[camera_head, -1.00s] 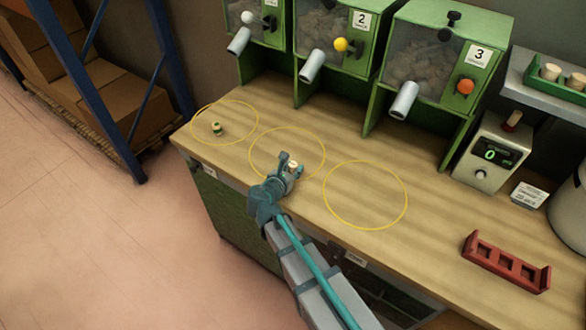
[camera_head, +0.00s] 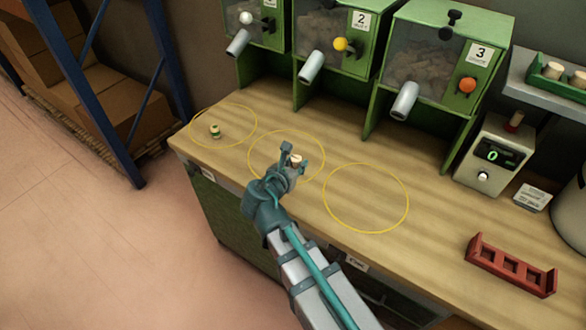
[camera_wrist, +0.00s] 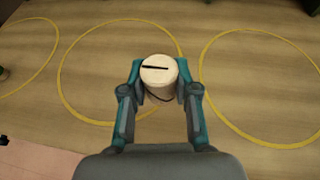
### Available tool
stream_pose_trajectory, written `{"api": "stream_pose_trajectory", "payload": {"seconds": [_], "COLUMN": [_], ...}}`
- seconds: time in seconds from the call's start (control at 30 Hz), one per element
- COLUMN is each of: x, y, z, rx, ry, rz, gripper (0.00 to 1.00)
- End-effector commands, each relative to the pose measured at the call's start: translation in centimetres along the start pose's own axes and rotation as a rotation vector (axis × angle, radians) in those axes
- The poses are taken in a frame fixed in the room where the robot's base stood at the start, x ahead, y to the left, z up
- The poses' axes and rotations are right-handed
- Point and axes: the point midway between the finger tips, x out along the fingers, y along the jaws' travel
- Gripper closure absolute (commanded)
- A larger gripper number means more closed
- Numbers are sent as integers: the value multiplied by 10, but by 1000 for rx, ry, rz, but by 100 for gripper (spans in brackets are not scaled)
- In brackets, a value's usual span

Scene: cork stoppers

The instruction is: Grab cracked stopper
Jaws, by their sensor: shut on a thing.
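A pale cork stopper with a dark crack across its top (camera_wrist: 158,70) sits between the fingers of my gripper (camera_wrist: 159,82) in the wrist view. My gripper is shut on it, one finger on each side. In the head view the stopper (camera_head: 296,160) shows at the fingertips of my gripper (camera_head: 297,164), over the middle yellow circle. The stopper's lower part is partly hidden by the fingers and palm.
A small stopper with a green band (camera_head: 215,131) stands in the left yellow circle. The right circle (camera_head: 366,198) is empty. Green dispensers (camera_head: 445,60) line the back. A scale (camera_head: 490,155) and a red rack (camera_head: 508,265) are at the right.

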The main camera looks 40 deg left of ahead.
Motion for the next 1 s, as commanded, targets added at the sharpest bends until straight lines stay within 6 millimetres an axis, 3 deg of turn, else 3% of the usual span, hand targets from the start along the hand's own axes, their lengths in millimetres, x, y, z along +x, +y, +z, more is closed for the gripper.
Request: {"api": "stream_pose_trajectory", "payload": {"seconds": [0.03, 0.27, 1.0], "x": [-15, -63, -77], "y": [-13, -45, -53], "z": [-1, 5, 7], "rx": [3, 3, 2], "ry": [-2, -2, -2], "rz": [2, 2, -2], "gripper": [83, 83, 83]}}
